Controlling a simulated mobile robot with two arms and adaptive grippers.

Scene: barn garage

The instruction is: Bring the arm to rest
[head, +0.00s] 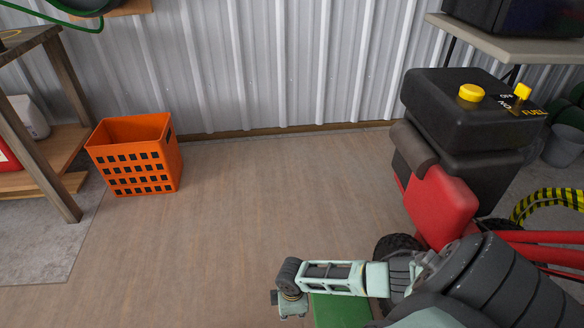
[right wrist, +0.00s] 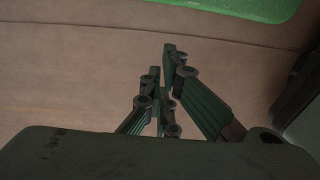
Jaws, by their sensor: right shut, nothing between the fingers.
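My right arm comes in from the lower right in the head view, its pale green forearm lying level and pointing left. My right gripper (head: 291,303) is at the end of it, above the wooden floor near the bottom edge. In the right wrist view the dark fingers of the right gripper (right wrist: 164,78) are together with nothing between them. The floor shows behind them. My left gripper is in neither view.
A red and black fuel-powered machine (head: 446,205) stands close by my right arm. A green surface (head: 338,311) lies just under the forearm. An orange crate (head: 140,163) and a wooden workbench (head: 42,130) are at left. The middle floor is clear.

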